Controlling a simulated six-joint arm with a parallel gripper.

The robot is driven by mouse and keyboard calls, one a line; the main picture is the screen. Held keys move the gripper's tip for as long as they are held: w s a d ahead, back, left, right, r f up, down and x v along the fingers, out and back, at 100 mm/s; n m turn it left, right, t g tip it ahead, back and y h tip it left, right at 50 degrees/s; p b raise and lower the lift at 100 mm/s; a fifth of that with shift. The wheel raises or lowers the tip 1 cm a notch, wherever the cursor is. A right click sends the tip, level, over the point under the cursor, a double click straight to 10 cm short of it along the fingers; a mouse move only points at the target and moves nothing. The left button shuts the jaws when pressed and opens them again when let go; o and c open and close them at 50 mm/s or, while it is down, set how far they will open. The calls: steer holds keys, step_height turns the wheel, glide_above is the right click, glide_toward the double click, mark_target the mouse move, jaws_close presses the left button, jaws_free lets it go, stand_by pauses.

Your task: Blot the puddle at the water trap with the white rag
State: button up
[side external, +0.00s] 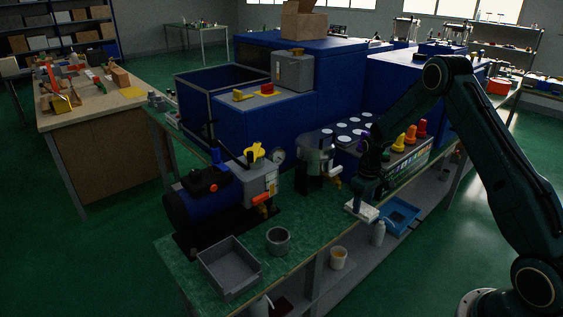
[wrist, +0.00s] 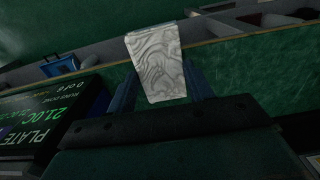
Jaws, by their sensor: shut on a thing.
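The white rag (side external: 362,211) hangs from my gripper (side external: 366,197) near the front edge of the green bench top. In the wrist view, the rag (wrist: 155,62) lies between the two dark fingers of my gripper (wrist: 160,75), which is shut on it. Its crumpled face reaches past the fingertips. A grey metal canister with a valve (side external: 314,160) stands on the bench left of my gripper; I cannot tell whether it is the water trap. I cannot make out a puddle in either view.
A blue compressor (side external: 205,205) stands at the bench's left, with a grey tray (side external: 228,268) and grey cup (side external: 278,240) in front. Bare bench top lies between canister and cup.

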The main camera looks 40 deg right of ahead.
steer(key=shift+a, duration=2)
steer(key=d, duration=0.3)
steer(key=shift+d, duration=0.4)
steer(key=shift+d+r, duration=0.1)
steer(key=shift+d, duration=0.2)
step_height(320, 180, up, 8)
steer(key=shift+a, duration=0.15)
steer(key=s+a, duration=0.2)
steer(key=a, duration=0.5)
steer(key=s+a, duration=0.3)
steer(key=a, duration=0.5)
steer(key=shift+r, duration=0.2)
